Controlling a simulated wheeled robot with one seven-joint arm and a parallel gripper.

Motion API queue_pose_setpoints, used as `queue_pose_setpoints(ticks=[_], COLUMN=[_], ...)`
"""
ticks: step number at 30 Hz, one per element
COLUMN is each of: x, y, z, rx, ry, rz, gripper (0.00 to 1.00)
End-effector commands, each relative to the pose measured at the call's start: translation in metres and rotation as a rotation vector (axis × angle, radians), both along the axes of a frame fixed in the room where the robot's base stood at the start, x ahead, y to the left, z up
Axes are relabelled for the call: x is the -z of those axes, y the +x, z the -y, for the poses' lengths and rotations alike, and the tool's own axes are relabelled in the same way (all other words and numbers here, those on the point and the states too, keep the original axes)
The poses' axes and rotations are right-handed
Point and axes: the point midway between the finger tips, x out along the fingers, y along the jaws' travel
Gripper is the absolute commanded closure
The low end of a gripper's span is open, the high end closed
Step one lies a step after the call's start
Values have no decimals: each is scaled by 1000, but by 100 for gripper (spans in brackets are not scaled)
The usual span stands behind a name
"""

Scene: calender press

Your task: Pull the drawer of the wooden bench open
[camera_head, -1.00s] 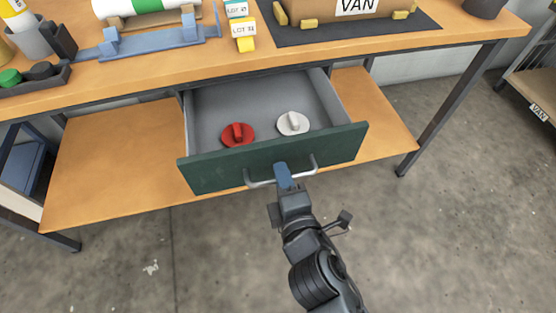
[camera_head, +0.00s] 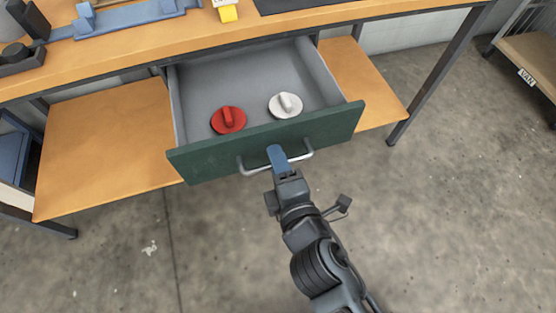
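The wooden bench (camera_head: 110,78) runs across the top of the view. Its drawer, with a dark green front (camera_head: 330,124), stands well out from under the bench top. A red round piece with a raised grip (camera_head: 228,120) and a similar white one (camera_head: 285,105) lie in the grey drawer. The silver bar handle (camera_head: 248,169) is on the drawer front. My gripper (camera_head: 278,158) is at the middle of the handle, its blue fingertip end over the bar. The fingers look closed around the bar, though their far side is hidden.
A wooden lower shelf (camera_head: 105,150) shows on both sides of the drawer. The concrete floor (camera_head: 430,220) in front is clear. A blue stand (camera_head: 125,17) sits on the bench.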

Motion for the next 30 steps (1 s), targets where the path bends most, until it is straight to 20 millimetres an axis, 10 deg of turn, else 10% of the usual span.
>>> queue_pose_setpoints(ticks=[30], x=[-16], y=[-74], z=[21], rx=[0], ry=[0], rz=[0], gripper=[65])
